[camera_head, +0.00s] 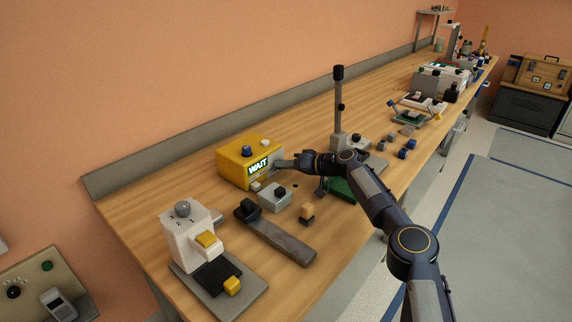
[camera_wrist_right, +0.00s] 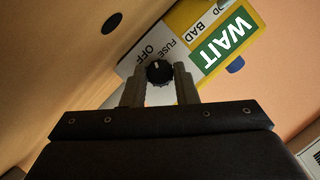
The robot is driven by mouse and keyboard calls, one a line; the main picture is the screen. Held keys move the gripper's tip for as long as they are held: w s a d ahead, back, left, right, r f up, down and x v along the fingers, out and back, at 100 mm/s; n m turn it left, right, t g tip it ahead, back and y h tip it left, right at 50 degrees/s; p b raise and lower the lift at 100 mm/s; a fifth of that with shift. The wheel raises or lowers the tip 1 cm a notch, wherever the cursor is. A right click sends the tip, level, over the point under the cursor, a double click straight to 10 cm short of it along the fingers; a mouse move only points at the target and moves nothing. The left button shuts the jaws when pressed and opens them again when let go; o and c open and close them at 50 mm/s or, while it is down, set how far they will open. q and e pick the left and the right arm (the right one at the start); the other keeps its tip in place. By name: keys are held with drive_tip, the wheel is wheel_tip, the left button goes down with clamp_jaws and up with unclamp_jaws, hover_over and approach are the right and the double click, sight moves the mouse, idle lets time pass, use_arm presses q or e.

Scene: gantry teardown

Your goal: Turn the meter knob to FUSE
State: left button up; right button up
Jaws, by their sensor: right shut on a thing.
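The meter is a yellow box (camera_head: 233,169) with a green display reading WAIT; its display and pale grey panel (camera_wrist_right: 140,57) also show in the wrist view. The panel carries the words OFF and FUSE, with BAD near the display. The black meter knob (camera_wrist_right: 158,72) sits beside the word OFF, with a small pale mark on its upper side; its exact setting is hard to tell. My right gripper (camera_head: 284,163) is at the meter's right side. In the wrist view its fingers (camera_wrist_right: 159,88) are shut on the knob, one on each side. My left gripper is not in view.
A small grey box with a black knob (camera_head: 274,197) stands in front of the meter. A white device (camera_head: 186,238) and a dark bar (camera_head: 283,243) lie nearer. A dark post (camera_head: 338,105) rises beyond my gripper. The bench (camera_head: 184,184) is clear left of the meter.

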drive_tip(key=shift+m+y, duration=0.4)
drive_tip(key=shift+m, duration=0.3)
drive_tip(key=o, duration=1)
